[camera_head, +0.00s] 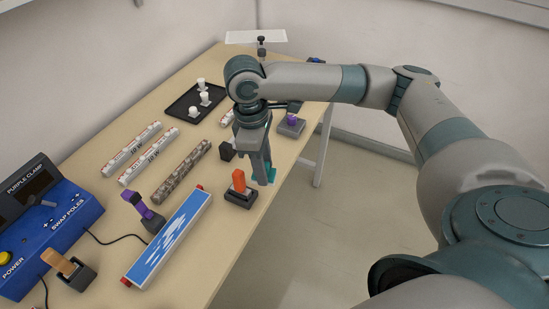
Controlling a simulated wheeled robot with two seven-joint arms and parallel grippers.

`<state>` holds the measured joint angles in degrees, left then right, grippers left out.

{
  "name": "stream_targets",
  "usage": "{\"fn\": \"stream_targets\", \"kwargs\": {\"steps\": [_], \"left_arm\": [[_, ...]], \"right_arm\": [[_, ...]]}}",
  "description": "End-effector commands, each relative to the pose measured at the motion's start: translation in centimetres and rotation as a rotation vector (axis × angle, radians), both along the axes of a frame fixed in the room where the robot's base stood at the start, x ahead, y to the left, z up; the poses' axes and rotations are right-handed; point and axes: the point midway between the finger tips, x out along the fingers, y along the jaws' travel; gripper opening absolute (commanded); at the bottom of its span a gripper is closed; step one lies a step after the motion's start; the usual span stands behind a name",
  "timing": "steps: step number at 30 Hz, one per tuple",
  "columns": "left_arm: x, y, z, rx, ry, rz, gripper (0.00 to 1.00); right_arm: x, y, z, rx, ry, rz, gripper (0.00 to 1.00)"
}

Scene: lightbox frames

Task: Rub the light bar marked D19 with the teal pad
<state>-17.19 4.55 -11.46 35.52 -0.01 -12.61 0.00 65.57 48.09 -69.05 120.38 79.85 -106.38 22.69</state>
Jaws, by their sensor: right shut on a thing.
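My right gripper (262,179) points down over the right edge of the table, shut on a teal pad (271,174) that shows only in part at its fingertips. Two white bars with printed marks, one (132,148) and another (149,157), lie side by side on the table. A mottled brown bar (180,171) lies to their right. Another white bar (227,118) is partly hidden behind my right arm. The labels are too small to read, so I cannot tell which bar is D19. The pad is apart from these bars. My left gripper is not in view.
An orange block in a dark holder (240,190) stands just left of the gripper. A blue-and-white panel (168,237), a purple clamp (143,209) and a blue control box (48,225) lie nearer. A black tray (181,112) holds white pieces at the back.

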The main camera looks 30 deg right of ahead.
Motion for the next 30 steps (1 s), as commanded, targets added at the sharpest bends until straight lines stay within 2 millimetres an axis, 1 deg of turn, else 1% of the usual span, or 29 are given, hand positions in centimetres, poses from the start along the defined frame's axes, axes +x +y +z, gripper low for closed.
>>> {"fn": "stream_targets", "kwargs": {"steps": [1,3,9,15,21,30], "left_arm": [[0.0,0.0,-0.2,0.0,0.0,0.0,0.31],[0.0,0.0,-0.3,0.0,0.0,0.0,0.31],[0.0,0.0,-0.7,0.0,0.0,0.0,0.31],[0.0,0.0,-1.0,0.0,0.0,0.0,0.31],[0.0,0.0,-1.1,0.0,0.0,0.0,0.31],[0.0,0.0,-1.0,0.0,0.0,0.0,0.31]], "right_arm": [[-0.2,0.7,0.0,0.001,-0.001,-0.064,0.17],[-0.6,1.6,0.2,0.001,-0.002,-0.168,0.17],[-1.7,3.7,0.5,0.002,-0.001,-0.459,0.17],[-2.7,5.1,0.7,0.001,-0.001,-0.686,0.17],[-3.2,5.7,0.9,0.001,0.0,-0.793,0.17],[-3.2,5.8,0.9,0.001,-0.001,-0.806,0.17]]}}
